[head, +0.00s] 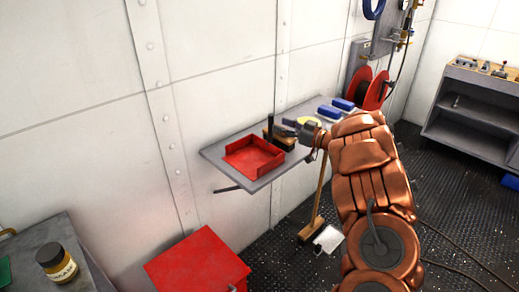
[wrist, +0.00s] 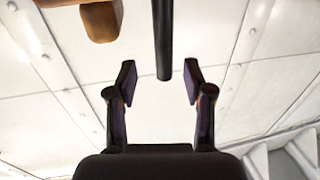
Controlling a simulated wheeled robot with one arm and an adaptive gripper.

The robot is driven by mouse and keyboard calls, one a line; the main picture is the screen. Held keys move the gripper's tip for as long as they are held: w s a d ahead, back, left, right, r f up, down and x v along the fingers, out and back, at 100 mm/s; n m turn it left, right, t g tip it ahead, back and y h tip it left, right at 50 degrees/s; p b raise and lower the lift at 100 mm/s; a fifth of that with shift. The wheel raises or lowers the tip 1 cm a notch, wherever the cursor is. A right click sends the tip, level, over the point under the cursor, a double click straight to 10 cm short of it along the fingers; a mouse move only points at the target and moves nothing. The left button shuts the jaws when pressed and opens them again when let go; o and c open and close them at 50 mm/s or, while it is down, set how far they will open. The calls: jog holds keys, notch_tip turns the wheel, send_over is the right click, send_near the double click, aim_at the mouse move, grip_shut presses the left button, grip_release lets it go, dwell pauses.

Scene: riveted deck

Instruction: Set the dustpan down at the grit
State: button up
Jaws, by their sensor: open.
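The red dustpan (head: 253,158), a shallow open pan, rests on the grey wall shelf (head: 222,150). A black upright handle (head: 270,125) stands at its back edge; I cannot tell for certain that it joins the pan. My gripper (head: 300,128) is open and empty above the shelf, just right of this handle. In the wrist view, the end of a black bar (wrist: 163,45), apparently the handle, shows in line with the gap of my gripper (wrist: 159,82), touching neither finger. Pale specks lie on the dark floor; I cannot make out a distinct grit patch.
A brown wooden block (head: 282,141) sits beside the pan; a brown piece shows in the wrist view (wrist: 100,20). Blue blocks (head: 329,112) lie further along the shelf. Below are a wooden pole (head: 314,200), a pale object (head: 328,240) and a red cabinet (head: 197,267).

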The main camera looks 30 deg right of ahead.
aim_at(271, 123)
jog(key=x, duration=0.2)
jog(key=p+x, duration=0.1)
jog(key=x, duration=0.2)
jog(key=shift+s+a+f, duration=0.15)
jog(key=shift+a+f, duration=0.05)
jog(key=shift+c, duration=0.2)
grip_shut()
dwell(0.4)
